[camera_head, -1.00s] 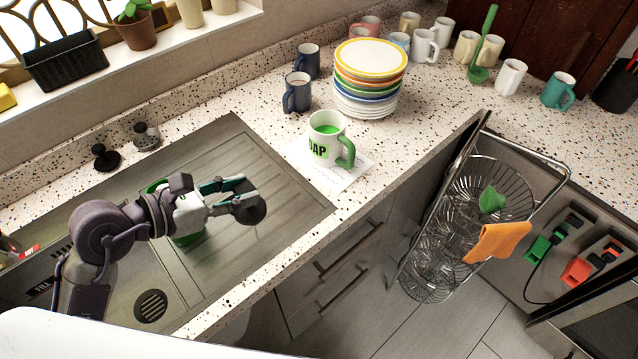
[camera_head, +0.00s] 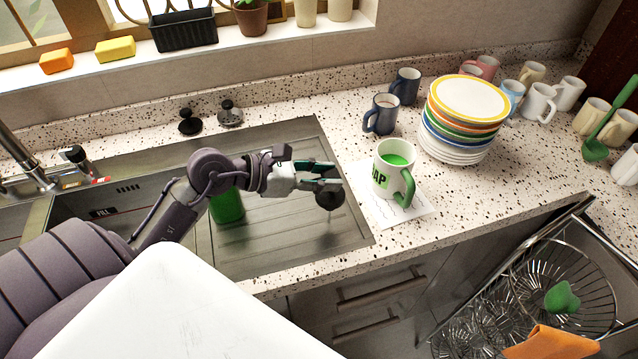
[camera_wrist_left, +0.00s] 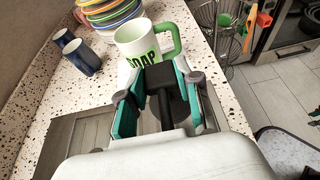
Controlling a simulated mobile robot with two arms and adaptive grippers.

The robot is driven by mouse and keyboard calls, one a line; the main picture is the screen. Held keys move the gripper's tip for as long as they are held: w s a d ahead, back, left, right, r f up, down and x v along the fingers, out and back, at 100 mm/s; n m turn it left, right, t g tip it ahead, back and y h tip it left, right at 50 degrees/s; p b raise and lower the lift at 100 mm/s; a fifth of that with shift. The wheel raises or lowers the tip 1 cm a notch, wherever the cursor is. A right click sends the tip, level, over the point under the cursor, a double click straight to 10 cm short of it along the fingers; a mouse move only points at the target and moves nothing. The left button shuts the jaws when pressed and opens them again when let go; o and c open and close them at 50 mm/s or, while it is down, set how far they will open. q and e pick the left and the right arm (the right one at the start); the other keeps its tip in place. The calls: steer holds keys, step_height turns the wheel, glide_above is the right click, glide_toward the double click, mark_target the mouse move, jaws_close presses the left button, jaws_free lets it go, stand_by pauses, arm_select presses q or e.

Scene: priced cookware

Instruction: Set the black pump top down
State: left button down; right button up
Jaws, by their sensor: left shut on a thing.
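The black pump top (camera_head: 330,200) is held in my left gripper (camera_head: 328,176), which is shut on it above the right part of the metal drainboard (camera_head: 290,245). A thin stem hangs below its round dark cap. In the left wrist view the black pump top (camera_wrist_left: 166,98) sits between the teal fingers of my left gripper (camera_wrist_left: 160,92). A white mug with a green handle (camera_head: 393,170) and green liquid stands just to the right, apart from the gripper. A green bottle (camera_head: 228,206) stands partly hidden behind my left arm. My right gripper is not in view.
The mug stands on a white paper sheet (camera_head: 420,205). Blue mugs (camera_head: 382,115) and a stack of plates (camera_head: 462,118) stand behind it. The open pull-out wire basket (camera_head: 570,290) is at the lower right.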

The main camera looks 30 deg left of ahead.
arm_select(q)
steer(key=f, duration=0.2)
steer(key=w+a+f, duration=0.1)
steer(key=f, duration=0.1)
steer(key=a+f+p, duration=0.1)
steer(key=f, duration=0.1)
steer(key=shift+w+a, duration=0.25)
steer(key=shift+w, duration=0.1)
steer(key=c, duration=0.8)
jaws_free()
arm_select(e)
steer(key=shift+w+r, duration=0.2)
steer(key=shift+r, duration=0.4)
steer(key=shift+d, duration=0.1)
arm_select(q)
steer(key=b+v, duration=0.3)
steer(key=v, duration=0.9)
steer(key=shift+r, duration=0.15)
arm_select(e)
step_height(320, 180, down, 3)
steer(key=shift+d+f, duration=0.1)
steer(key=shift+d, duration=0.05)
